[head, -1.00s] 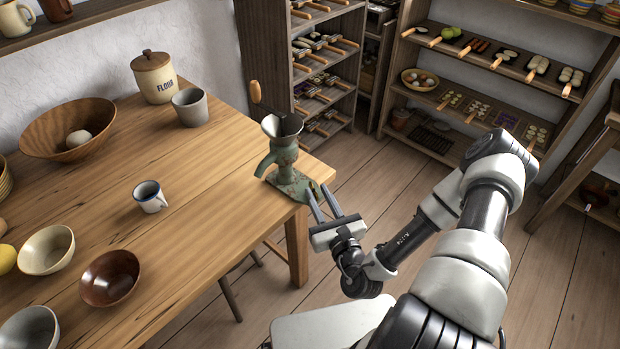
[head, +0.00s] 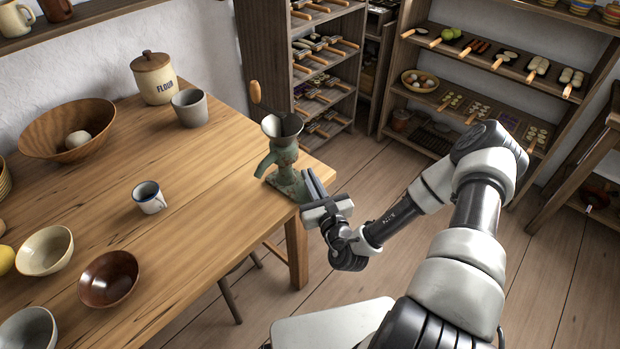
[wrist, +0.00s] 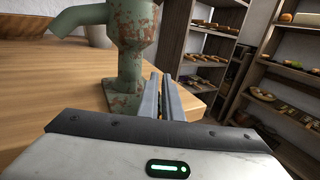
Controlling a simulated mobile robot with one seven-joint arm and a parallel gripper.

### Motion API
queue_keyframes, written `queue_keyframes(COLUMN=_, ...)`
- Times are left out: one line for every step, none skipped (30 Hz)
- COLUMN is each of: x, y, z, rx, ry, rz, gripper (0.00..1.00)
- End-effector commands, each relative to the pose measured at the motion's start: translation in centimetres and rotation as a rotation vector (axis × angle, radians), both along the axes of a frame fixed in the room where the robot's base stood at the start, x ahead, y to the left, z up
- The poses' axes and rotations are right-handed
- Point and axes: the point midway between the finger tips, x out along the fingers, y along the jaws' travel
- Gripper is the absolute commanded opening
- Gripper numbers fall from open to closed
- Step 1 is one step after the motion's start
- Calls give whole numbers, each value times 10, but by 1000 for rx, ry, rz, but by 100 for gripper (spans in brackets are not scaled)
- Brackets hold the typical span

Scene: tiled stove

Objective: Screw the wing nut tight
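My gripper (head: 306,176) is at the right side of the grinder's foot, by the table edge. In the wrist view its two fingers (wrist: 161,80) lie close together with only a narrow gap, to the right of the grinder's foot. The wing nut cannot be made out; the fingers cover the spot where a small green part showed. The fingers look shut on it.
The wooden table (head: 190,225) holds an enamel mug (head: 149,197), a brown bowl (head: 109,279), a grey cup (head: 190,107) and a flour jar (head: 155,78), all away from my gripper. Shelves (head: 470,70) stand behind. The floor right of the table is clear.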

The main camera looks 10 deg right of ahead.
Motion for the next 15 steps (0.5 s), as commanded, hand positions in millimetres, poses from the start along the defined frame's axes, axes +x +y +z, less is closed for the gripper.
queue_keyframes(x=0, y=0, z=0, rx=0, ry=0, rz=0, gripper=0)
queue_keyframes(x=0, y=0, z=0, rx=0, ry=0, rz=0, gripper=0)
queue_keyframes(x=0, y=0, z=0, rx=0, ry=0, rz=-1, gripper=0)
queue_keyframes(x=0, y=0, z=0, rx=0, ry=1, rz=-3, gripper=0)
queue_keyframes(x=0, y=0, z=0, rx=0, ry=1, rz=-5, gripper=0)
queue_keyframes(x=0, y=0, z=0, rx=1, ry=1, rz=-10, gripper=0)
queue_keyframes(x=0, y=0, z=1, rx=1, ry=1, rz=-16, gripper=0)
queue_keyframes(x=0, y=0, z=1, rx=1, ry=2, rz=-22, gripper=0)
queue_keyframes(x=0, y=-1, z=2, rx=1, ry=2, rz=-34, gripper=0)
queue_keyframes(x=-1, y=-1, z=2, rx=2, ry=2, rz=-45, gripper=0)
queue_keyframes(x=-1, y=-2, z=2, rx=3, ry=3, rz=-58, gripper=0)
queue_keyframes(x=-1, y=-2, z=2, rx=1, ry=4, rz=-77, gripper=0)
queue_keyframes(x=-1, y=-3, z=3, rx=2, ry=4, rz=-93, gripper=0)
queue_keyframes(x=-1, y=-3, z=3, rx=3, ry=6, rz=-111, gripper=0)
queue_keyframes(x=-1, y=-4, z=3, rx=3, ry=6, rz=-138, gripper=0)
